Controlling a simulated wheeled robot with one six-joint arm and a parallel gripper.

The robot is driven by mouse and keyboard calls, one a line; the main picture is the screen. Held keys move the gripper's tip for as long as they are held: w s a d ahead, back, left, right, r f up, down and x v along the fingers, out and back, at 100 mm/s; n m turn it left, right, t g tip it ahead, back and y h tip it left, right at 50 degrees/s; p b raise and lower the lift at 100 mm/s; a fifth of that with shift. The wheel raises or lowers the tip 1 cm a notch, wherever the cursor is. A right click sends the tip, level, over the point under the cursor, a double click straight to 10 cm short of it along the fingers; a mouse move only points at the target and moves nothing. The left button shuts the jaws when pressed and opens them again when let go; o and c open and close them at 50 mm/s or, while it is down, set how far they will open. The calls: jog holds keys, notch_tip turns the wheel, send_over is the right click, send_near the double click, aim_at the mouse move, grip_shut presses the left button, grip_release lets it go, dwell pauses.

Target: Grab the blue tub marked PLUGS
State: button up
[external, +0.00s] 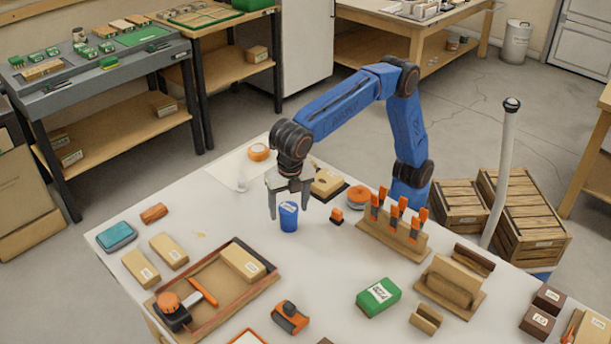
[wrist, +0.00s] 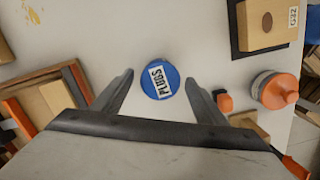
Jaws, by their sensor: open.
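The blue tub (external: 289,217) stands upright on the white bench top. In the wrist view its round blue top with a white PLUGS label (wrist: 160,79) shows just past the fingertips, roughly midway between them. My gripper (external: 289,207) points down above the bench with its fingers spread, at or just above the tub's top. In the wrist view my gripper (wrist: 160,84) is open, with clear gaps between the tub and both fingers. Nothing is held.
A small orange-and-black item (external: 337,215) stands close to the tub's right. A tool rack (external: 392,237) with orange-handled tools and an orange-lidded round container (external: 358,196) are farther right. A wooden tray (external: 168,298) lies front left.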

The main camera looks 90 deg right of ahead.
jog(key=shift+w+d+f, duration=0.1)
jog(key=shift+d+f, duration=0.1)
jog(key=shift+f, duration=1.2)
jog(key=c, duration=1.2)
jog(key=shift+o, duration=0.2)
jog(key=shift+r, duration=0.15)
